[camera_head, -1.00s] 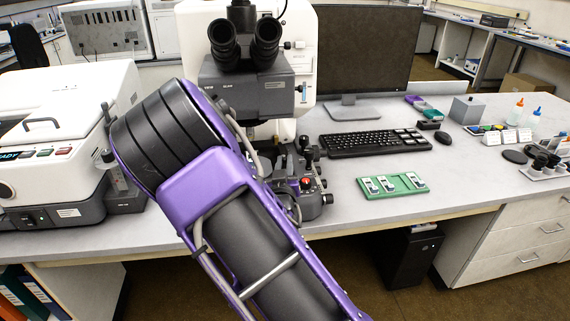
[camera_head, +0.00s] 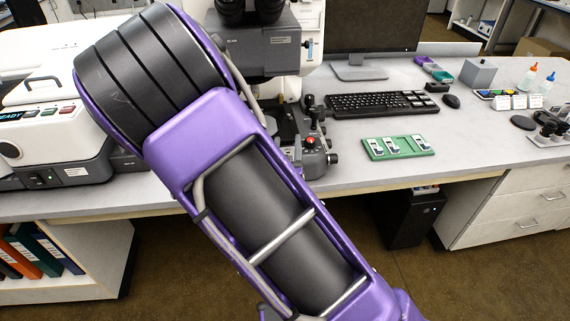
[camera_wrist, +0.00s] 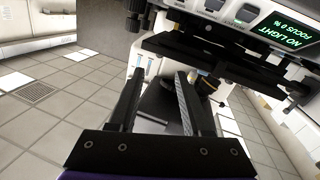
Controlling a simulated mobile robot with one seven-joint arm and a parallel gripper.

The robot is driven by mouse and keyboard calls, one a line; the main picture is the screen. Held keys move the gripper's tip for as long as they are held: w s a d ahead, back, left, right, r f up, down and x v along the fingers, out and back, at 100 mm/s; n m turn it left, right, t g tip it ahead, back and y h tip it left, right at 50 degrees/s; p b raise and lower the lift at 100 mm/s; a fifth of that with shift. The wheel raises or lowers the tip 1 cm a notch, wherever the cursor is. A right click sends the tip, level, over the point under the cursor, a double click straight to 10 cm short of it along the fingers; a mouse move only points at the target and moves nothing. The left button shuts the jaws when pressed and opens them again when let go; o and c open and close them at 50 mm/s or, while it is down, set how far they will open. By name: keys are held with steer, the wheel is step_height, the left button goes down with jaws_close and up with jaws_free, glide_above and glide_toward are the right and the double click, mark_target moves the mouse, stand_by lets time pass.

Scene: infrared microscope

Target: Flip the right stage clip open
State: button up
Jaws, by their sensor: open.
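The infrared microscope (camera_head: 268,50) stands on the bench behind my arm, its eyepieces cut by the top edge of the head view. My arm hides most of its stage area there. In the wrist view my gripper (camera_wrist: 159,74) is open and empty, its two dark fingers pointing at the microscope body (camera_wrist: 150,62). A dark flat plate (camera_wrist: 225,58) lies just beyond and right of the fingertips. I cannot make out the right stage clip in either view. The microscope's display (camera_wrist: 283,33) appears upside down, with green text about no light and focus.
A control unit with a red button (camera_head: 312,150) sits beside the microscope. A keyboard (camera_head: 380,104), a green slide tray (camera_head: 398,147) and a monitor (camera_head: 362,30) are to the right. A white instrument (camera_head: 40,110) stands left. Bare bench lies around the green tray.

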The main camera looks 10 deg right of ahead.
steer(key=p+v, duration=0.8)
steer(key=p, duration=0.1)
steer(key=shift+w, duration=0.1)
stand_by(0.5)
